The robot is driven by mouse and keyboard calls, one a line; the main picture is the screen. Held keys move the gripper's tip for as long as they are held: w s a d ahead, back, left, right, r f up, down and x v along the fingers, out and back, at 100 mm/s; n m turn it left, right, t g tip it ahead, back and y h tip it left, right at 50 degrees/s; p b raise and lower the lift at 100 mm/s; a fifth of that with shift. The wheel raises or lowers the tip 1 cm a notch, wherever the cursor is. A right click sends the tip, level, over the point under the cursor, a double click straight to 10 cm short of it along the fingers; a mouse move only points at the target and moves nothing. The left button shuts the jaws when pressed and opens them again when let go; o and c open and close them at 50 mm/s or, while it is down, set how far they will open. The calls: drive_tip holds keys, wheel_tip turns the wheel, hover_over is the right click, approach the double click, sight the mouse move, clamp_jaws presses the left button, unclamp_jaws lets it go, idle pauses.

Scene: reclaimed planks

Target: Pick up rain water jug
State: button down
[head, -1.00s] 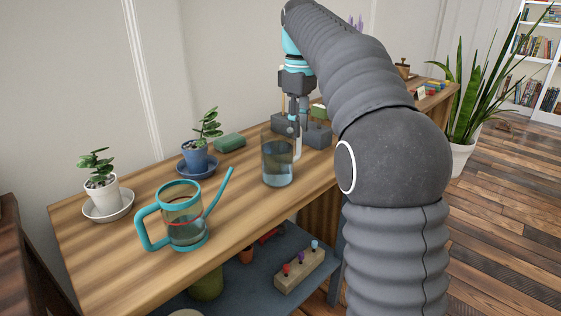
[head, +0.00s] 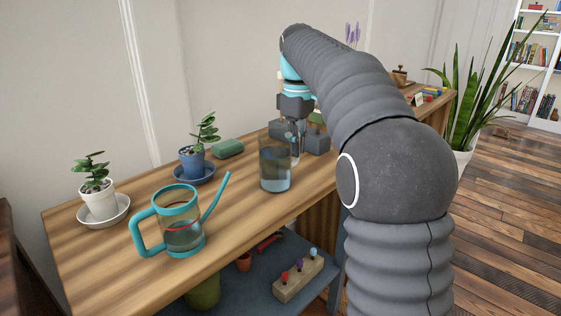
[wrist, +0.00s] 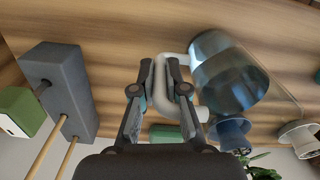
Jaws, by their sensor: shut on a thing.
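The rain water jug (head: 275,170) is a clear glass vessel with water in its lower part. It stands upright on the wooden bench top (head: 235,215). Its pale handle faces my gripper, on the jug's right in the head view. My gripper (head: 295,150) points down beside the jug and is shut on the handle. In the wrist view the pale handle (wrist: 183,95) runs between the fingers of my gripper (wrist: 160,72), with the glass body of the jug (wrist: 228,75) to the right. The fingertips are partly hidden in the head view.
A teal watering can (head: 178,225) stands at front left. A blue potted plant (head: 192,162), a white potted plant (head: 97,197) and a green object (head: 228,149) lie along the back. A grey block (head: 317,140) stands close behind my gripper. A lower shelf (head: 250,280) holds other items.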

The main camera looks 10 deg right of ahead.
drive_tip(key=shift+r, duration=0.2)
drive_tip(key=shift+r+p, duration=0.7)
drive_tip(key=shift+r, duration=1.35)
drive_tip(key=s+d+r, duration=0.6)
drive_tip(key=s+d, duration=0.1)
drive_tip(key=s, duration=0.1)
drive_tip(key=shift+s+d+r, duration=0.15)
drive_tip(key=shift+d+r, duration=0.1)
drive_tip(key=shift+d, duration=0.15)
drive_tip(key=shift+s+d, duration=0.1)
